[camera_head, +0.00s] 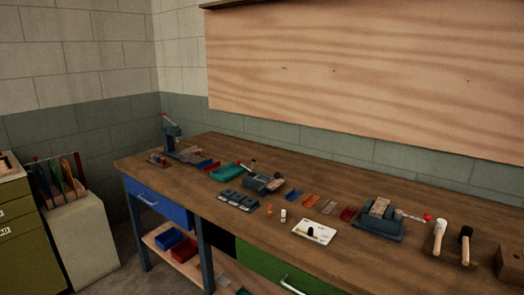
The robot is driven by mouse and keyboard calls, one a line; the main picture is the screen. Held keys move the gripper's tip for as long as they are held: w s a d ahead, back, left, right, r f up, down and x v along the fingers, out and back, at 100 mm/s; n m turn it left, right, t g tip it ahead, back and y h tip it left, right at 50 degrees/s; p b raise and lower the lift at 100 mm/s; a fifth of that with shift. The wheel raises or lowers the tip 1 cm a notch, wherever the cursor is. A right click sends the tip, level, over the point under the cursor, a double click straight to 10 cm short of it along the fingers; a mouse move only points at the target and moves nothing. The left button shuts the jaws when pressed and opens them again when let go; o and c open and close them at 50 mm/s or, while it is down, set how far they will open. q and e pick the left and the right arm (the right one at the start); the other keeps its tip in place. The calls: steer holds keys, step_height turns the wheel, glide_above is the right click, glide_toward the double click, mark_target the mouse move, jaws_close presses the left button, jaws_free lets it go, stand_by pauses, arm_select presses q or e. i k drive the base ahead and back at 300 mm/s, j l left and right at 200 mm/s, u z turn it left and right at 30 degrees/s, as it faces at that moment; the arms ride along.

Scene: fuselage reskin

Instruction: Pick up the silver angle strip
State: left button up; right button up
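No silver angle strip can be made out in the head view. Neither of my grippers is in view. The wooden workbench (180,172) runs from the back left to the front right, with small tools and parts spread along its top. A white sheet (314,231) with a small black object on it lies near the bench's front edge. Any strip among the small parts is too small to tell.
A blue press (172,138) stands at the bench's far left end. A green tray (226,173), a grey bench tool (262,183) and a blue-grey machine (379,224) sit along it. A pale bin (84,240) with upright coloured sheets stands left.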

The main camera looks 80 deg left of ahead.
mark_target(190, 150)
steer(key=u, duration=3.3)
steer(key=i+j+u, duration=0.3)
steer(key=i, duration=0.3)
steer(key=i+j+u, duration=0.35)
steer(key=i, duration=0.3)
steer(key=i+u, duration=0.3)
steer(key=i, duration=0.35)
steer(key=i+j+z, duration=0.1)
steer(key=i+z, duration=0.35)
steer(key=i+j+z, duration=0.35)
steer(key=i+z, duration=0.15)
steer(key=i+j+z, duration=0.45)
steer(key=i+j, duration=0.05)
steer(key=i, duration=0.05)
